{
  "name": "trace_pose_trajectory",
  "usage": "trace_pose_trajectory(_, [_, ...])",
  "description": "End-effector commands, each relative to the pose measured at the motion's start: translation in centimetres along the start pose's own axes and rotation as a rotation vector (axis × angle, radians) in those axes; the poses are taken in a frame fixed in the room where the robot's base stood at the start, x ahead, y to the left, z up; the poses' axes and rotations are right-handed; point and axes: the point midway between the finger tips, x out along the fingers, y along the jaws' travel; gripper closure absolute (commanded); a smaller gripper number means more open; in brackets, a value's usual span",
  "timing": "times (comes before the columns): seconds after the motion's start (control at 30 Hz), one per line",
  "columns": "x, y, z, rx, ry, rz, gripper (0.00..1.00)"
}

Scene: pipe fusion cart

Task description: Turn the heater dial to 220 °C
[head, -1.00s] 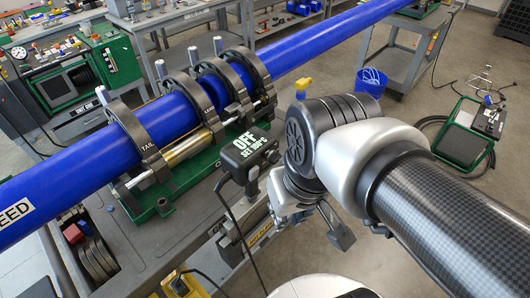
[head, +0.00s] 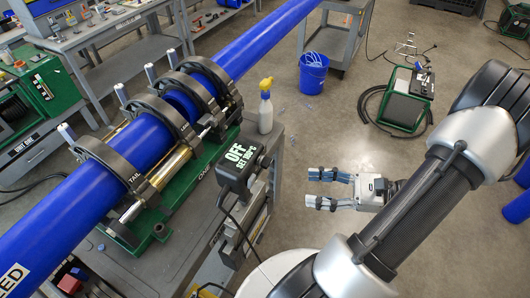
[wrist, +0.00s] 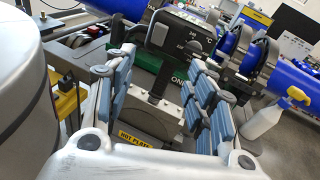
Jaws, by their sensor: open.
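The heater's dark control box (head: 236,172) stands at the right edge of the cart in the head view. Its display reads OFF, with a smaller SET line that is hard to read. In the wrist view the box (wrist: 168,28) is upper centre, with a dark round dial (wrist: 193,47) and small scale marks around it; the pointer's setting is unclear. Below it, between my fingers, is the heater with a yellow HOT PLATE label (wrist: 135,140). My gripper (head: 312,188) is open and empty, right of the box and apart from it, fingers pointing left; they also show in the wrist view (wrist: 160,66).
A blue pipe (head: 60,210) lies in dark clamps on the green machine. A spray bottle (head: 265,112) stands on the cart behind the box. A blue bucket (head: 313,75) and a green case (head: 403,105) are on the floor at the back.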

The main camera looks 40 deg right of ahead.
Motion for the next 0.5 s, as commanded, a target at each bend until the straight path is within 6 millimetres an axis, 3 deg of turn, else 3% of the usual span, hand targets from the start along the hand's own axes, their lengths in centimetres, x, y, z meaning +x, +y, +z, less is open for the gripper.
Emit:
trace_pose_trajectory(0.1, [-2.9,-0.7,-1.3,0.081,-0.079,-0.179,0.50])
trace_pose_trajectory(0.23, [-4.4,-1.1,-2.0,0.115,-0.118,-0.267,0.50])
trace_pose_trajectory(0.37, [-3.8,-1.4,-2.0,0.120,-0.125,-0.278,0.50])
trace_pose_trajectory(0.5, [-1.7,-1.9,-1.8,0.121,-0.124,-0.274,0.50])
